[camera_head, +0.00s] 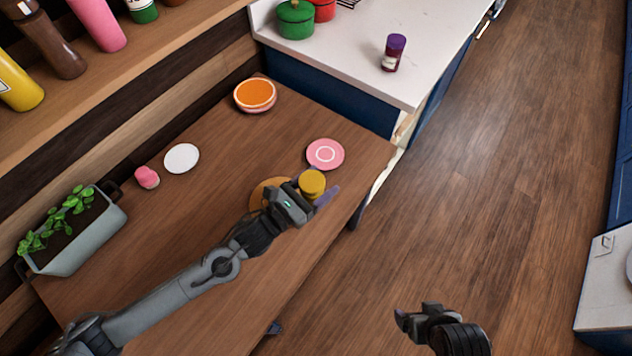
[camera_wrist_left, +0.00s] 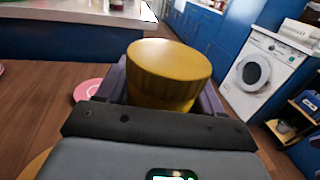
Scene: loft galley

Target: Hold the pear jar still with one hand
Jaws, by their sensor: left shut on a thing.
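The pear jar (camera_wrist_left: 168,75) shows a yellow lid in the left wrist view, between the fingers of my left gripper. In the head view its yellow top (camera_head: 312,181) shows near the table's right edge. My left gripper (camera_head: 318,190) is shut on the jar, with a finger on each side. The jar's lower body is mostly hidden by the gripper. My right gripper (camera_head: 412,318) is empty, over the floor at the bottom right, away from the jar; its jaw gap is not clear.
A pink saucer (camera_head: 326,154) lies just beyond the jar, and a round tan board (camera_head: 262,196) is partly under my left gripper. An orange-topped dish (camera_head: 255,94), a white disc (camera_head: 182,158), a pink item (camera_head: 147,177) and a planter (camera_head: 82,244) stand on the table.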

